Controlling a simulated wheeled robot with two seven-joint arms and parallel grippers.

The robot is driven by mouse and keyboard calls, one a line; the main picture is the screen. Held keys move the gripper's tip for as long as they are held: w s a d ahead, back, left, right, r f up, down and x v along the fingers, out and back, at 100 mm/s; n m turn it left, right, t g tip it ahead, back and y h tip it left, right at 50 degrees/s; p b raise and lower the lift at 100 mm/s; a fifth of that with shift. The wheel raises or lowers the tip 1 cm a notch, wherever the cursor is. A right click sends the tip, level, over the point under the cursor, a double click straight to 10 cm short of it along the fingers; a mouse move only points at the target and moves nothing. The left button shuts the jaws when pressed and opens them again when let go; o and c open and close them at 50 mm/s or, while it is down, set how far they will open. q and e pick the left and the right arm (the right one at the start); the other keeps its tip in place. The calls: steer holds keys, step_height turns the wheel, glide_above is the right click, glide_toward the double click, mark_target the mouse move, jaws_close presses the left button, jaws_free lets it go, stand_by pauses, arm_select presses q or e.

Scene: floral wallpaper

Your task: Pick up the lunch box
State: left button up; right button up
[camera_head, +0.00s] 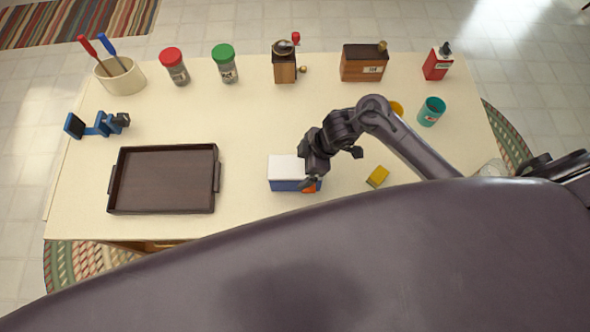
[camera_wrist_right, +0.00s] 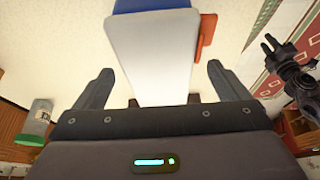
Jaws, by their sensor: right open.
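The lunch box (camera_head: 287,165) is a small box with a white lid and blue sides, lying near the middle of the table. My right gripper (camera_head: 309,178) is over its right end, near a small orange part on its front. In the right wrist view the white lid of the lunch box (camera_wrist_right: 152,45) runs between the two spread fingers of the right gripper (camera_wrist_right: 160,85), with room on either side. The fingers are open; whether they touch the box cannot be told. My left gripper does not show in the head view.
A dark tray (camera_head: 165,180) lies to the left and a yellow block (camera_head: 377,177) to the right. A teal cup (camera_head: 431,111), shakers, a grinder (camera_head: 285,68) and a wooden box (camera_head: 363,66) stand farther back. The wrist view shows an unclear dark jointed shape (camera_wrist_right: 290,68).

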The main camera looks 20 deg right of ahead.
mark_target(298, 166)
steer(key=x, duration=0.4)
steer(key=shift+w+a+f+p, duration=0.15)
steer(key=shift+f+p, duration=0.2)
steer(key=shift+a+f, duration=0.1)
steer(key=shift+f, duration=0.05)
steer(key=c, duration=1)
steer(key=shift+w+r, duration=0.1)
steer(key=shift+r, duration=0.45)
steer(key=shift+r+p, duration=1.25)
steer(key=shift+r, duration=8.2)
